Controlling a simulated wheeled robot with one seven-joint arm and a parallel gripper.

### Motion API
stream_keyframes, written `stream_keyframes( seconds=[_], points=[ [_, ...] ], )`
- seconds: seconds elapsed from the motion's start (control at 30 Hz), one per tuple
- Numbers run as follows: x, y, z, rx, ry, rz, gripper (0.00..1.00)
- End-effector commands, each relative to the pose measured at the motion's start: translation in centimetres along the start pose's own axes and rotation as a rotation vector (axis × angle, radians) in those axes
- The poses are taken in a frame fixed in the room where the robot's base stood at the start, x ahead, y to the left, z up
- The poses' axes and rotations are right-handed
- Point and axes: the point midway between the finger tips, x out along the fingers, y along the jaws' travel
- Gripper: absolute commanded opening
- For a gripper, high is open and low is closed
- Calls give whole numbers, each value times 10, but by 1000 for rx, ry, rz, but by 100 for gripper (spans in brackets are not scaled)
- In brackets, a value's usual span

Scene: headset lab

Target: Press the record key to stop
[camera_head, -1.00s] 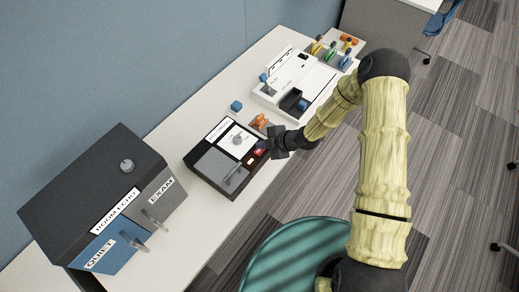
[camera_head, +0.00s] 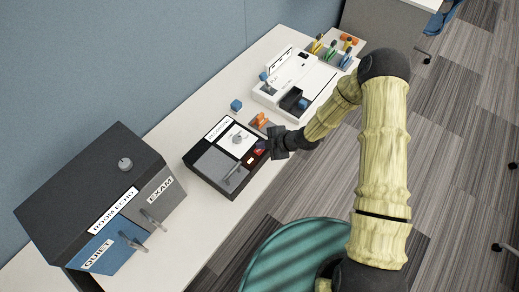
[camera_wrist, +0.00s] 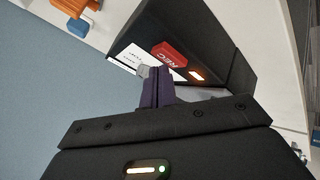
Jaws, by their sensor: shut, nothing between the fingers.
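The black recorder (camera_head: 208,177) sits on the white desk, with a grey lever and a white panel on top. Its red record key, marked REC, (camera_wrist: 170,54) shows clear in the wrist view; in the head view the key (camera_head: 260,148) is partly hidden by my gripper. A small orange-white lamp (camera_wrist: 196,76) glows beside the key. My gripper (camera_wrist: 148,72) is shut and empty, its dark fingertips close beside the key. I cannot tell whether they touch the recorder. In the head view my gripper (camera_head: 268,146) is at the recorder's right edge.
A large grey box (camera_head: 90,185) with QUIET, ROOM ECHO and EXAM labels stands at the front left. A white device (camera_head: 310,75) and a rack of coloured items (camera_head: 335,50) stand farther back. A blue cube (camera_head: 236,105) and an orange piece (camera_head: 260,120) lie behind the recorder.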

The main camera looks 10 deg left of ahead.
Motion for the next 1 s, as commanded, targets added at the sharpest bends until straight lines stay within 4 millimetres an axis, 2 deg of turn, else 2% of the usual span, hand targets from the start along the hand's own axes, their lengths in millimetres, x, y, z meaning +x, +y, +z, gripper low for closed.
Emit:
stream_keyframes(
  seconds=[1.0],
  points=[
    [5, -4, 4, 0, 0, 0, 0]
  ],
)
